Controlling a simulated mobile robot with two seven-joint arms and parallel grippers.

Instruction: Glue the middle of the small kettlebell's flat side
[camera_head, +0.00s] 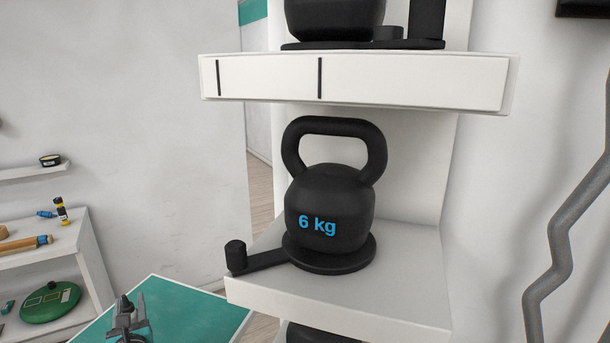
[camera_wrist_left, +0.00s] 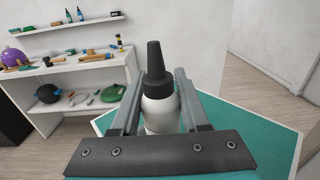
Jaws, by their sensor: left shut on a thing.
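A black kettlebell (camera_head: 330,205) marked "6 kg" in blue stands upright on a round black base on the middle shelf of the white rack. Its flat underside is hidden. I cannot tell whether it is the small one. My left gripper (camera_head: 128,318) is low at the left in the head view, over a green-topped table and well apart from the kettlebell. In the left wrist view the left gripper (camera_wrist_left: 155,102) is shut on a white bottle (camera_wrist_left: 160,108) with a black pointed cap, held between its fingers. My right gripper is not in view.
The rack's shelf (camera_head: 390,305) carries a flat black arm with a knob (camera_head: 236,255) left of the kettlebell. Another kettlebell (camera_head: 335,18) stands on the shelf above. The green table (camera_head: 205,310) looks clear. Side shelves (camera_wrist_left: 85,75) hold tools and a purple ball.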

